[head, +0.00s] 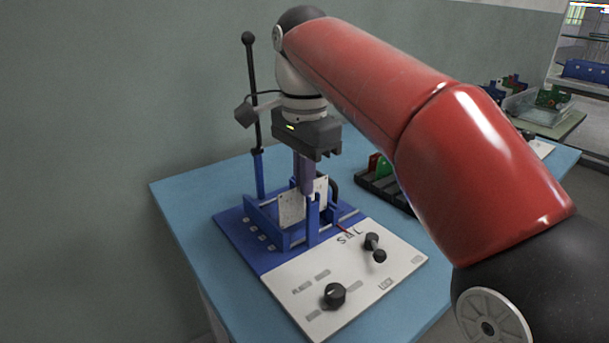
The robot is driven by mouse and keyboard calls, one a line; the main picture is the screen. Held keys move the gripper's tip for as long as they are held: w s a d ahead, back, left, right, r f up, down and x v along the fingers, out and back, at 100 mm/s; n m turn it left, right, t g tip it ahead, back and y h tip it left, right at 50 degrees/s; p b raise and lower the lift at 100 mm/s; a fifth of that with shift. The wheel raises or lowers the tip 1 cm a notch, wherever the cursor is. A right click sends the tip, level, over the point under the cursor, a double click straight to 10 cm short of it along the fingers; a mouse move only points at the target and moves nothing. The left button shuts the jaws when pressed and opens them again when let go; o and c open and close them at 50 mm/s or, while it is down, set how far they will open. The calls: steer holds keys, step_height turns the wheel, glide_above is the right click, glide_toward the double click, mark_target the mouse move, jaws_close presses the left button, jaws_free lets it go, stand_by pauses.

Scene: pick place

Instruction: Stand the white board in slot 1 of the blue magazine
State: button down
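The blue magazine (264,228) is a low blue frame with upright posts, fixed on a blue and white base plate on the table. The white board (291,209) stands upright at the magazine, its lower part behind the blue frame. Its other side shows to the right of my fingers (321,186). My gripper (305,188) points straight down over the magazine, its fingers close together on the board's upper middle. The far finger is mostly hidden. I cannot tell which slot the board is in or whether it is fully seated.
The base plate's white panel (375,287) carries black knobs (335,295). A tall black lever (253,90) rises behind the magazine's left. A dark rack (386,188) with coloured boards stands behind my red arm. Free blue tabletop (187,205) lies at left.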

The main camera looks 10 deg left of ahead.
steer(key=shift+f+b, duration=0.4)
steer(key=shift+f, duration=0.4)
steer(key=c, duration=2.1)
jaws_free()
steer(key=shift+c, duration=0.2)
steer(key=o, duration=0.5)
steer(key=shift+c, duration=0.3)
steer(key=shift+c, duration=0.5)
steer(key=shift+r+p, duration=1)
steer(key=shift+r, duration=3)
